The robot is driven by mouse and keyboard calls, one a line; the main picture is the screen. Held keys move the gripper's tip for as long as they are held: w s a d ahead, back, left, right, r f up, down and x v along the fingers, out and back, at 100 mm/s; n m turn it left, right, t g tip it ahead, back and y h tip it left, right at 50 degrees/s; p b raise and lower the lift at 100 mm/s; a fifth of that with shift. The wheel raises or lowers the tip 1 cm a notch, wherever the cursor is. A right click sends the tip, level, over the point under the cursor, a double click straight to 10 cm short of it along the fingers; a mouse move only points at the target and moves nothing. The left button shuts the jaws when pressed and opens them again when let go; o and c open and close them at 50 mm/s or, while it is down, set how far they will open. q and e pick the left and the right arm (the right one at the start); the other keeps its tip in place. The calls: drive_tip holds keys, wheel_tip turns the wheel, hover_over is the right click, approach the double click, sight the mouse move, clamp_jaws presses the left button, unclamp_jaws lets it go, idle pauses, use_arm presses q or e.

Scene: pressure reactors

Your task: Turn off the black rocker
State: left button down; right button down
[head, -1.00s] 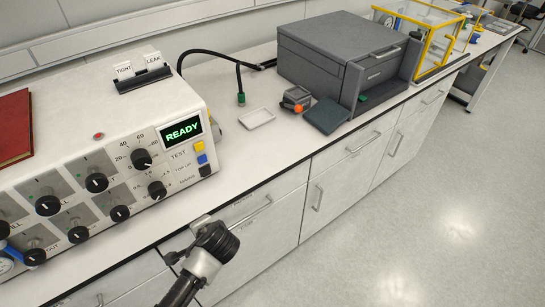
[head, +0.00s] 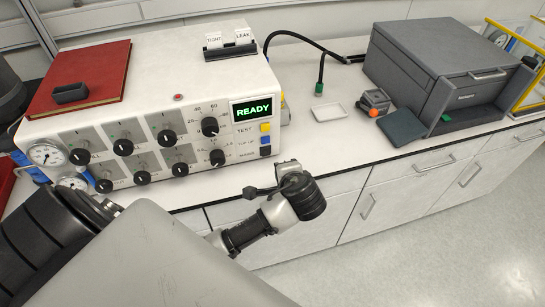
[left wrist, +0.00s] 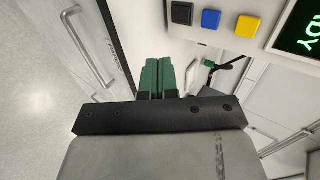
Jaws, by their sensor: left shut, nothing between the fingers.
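The black rocker (head: 265,151) is the lowest of the stacked coloured controls at the right end of the white console's front (head: 225,165), beside the MAINS label. It also shows at the top of the left wrist view (left wrist: 182,13). Above it on the console are a blue control (head: 265,140) and a yellow one (head: 265,127). In the left wrist view my left gripper (left wrist: 158,62) has its green fingers shut together and empty, apart from the rocker. In the head view it is just in front of and below the rocker; its fingertips are hard to make out. My right gripper is not in view.
The console's display (head: 252,109) reads READY. Several black knobs and gauges cover its front, and a red book (head: 85,75) lies on top. Right of it are a white tray (head: 329,111), a cable, a small device (head: 374,101) and a grey box (head: 445,65). The counter edge runs below.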

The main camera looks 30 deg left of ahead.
sight(271, 167)
use_arm(q)
drive_tip(key=x, duration=0.7)
drive_tip(key=shift+w+a+f+p, duration=0.1)
drive_tip(key=shift+w+a+p, duration=0.1)
drive_tip(key=shift+a+p, duration=0.1)
drive_tip(key=w+a, duration=0.1)
drive_tip(key=w+a+f+p, duration=0.1)
drive_tip(key=a, duration=0.1)
drive_tip(key=shift+w, duration=0.35)
drive_tip(key=shift+a+f+b, duration=0.1)
drive_tip(key=shift+f+b, duration=0.15)
drive_tip(key=shift+b, duration=0.2)
drive_tip(key=shift+w+r, duration=0.1)
drive_tip(key=shift+r, duration=0.2)
